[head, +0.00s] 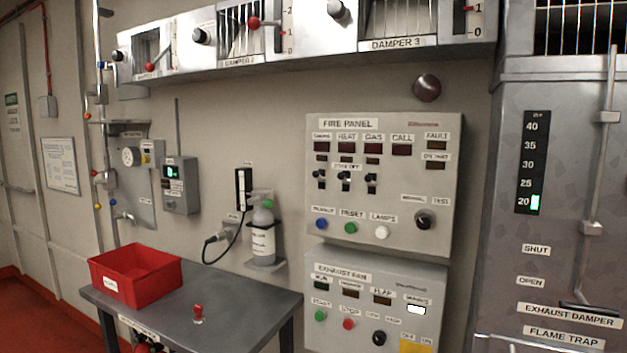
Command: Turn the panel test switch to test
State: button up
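The grey fire panel (381,262) is on the wall at the middle right of the head view. Its test switch is a black rotary knob (425,220) at the panel's lower right, below two small labels; the right one reads TEST. I cannot tell which label the knob points to. The panel also has three toggle switches (345,181) and blue, green and white buttons (352,228) along its lower part. My gripper is not in view.
The exhaust fan panel (340,271) is directly below. A grey table (235,297) with a red bin (135,274) stands at lower left. A bottle (263,238) hangs in a wall bracket. A damper housing (290,62) juts out above; a metal cabinet (500,200) stands at right.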

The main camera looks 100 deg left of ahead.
aim_at(425, 221)
jog(key=u, duration=3)
